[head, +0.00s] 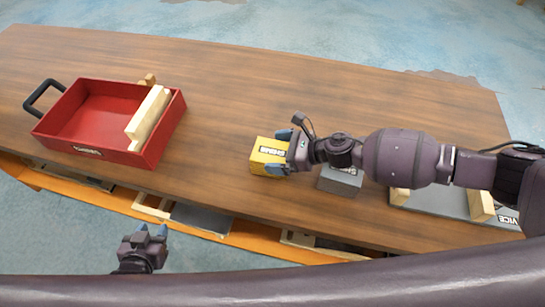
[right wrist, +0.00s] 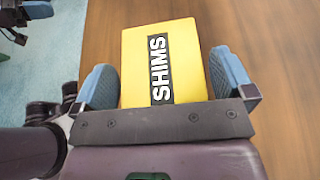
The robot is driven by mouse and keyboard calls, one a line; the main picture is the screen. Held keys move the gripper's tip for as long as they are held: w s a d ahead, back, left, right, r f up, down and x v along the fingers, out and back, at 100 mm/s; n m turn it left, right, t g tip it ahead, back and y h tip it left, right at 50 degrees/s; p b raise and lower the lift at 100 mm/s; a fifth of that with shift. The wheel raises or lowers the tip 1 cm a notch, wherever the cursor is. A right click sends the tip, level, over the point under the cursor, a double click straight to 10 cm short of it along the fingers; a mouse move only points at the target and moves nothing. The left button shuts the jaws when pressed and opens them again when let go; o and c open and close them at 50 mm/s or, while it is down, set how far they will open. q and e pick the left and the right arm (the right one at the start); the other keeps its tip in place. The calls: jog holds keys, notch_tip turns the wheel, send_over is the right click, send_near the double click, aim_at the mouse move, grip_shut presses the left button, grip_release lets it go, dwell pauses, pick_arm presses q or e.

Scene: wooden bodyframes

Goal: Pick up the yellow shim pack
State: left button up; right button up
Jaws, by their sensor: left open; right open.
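The yellow shim pack (head: 268,156) sits on the wooden table near its front edge. It has a black label reading "SHIMS", and it fills the middle of the right wrist view (right wrist: 190,60). My right gripper (head: 283,153) is open, with its blue fingertips on either side of the pack. In the right wrist view the right gripper's fingers (right wrist: 165,82) straddle the near part of the pack, with a small gap showing at the right finger. Whether the left finger touches it is unclear. My left gripper (head: 151,235) is open and empty, in front of the table edge.
A red tray (head: 70,140) with a black handle stands at the left, with wooden pieces (head: 148,118) at its right end. A grey box (head: 340,180) is right of the pack, partly behind my right arm. A grey vice board (head: 440,203) with wooden blocks lies further right. The table's back middle is clear.

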jog(key=c, duration=0.9)
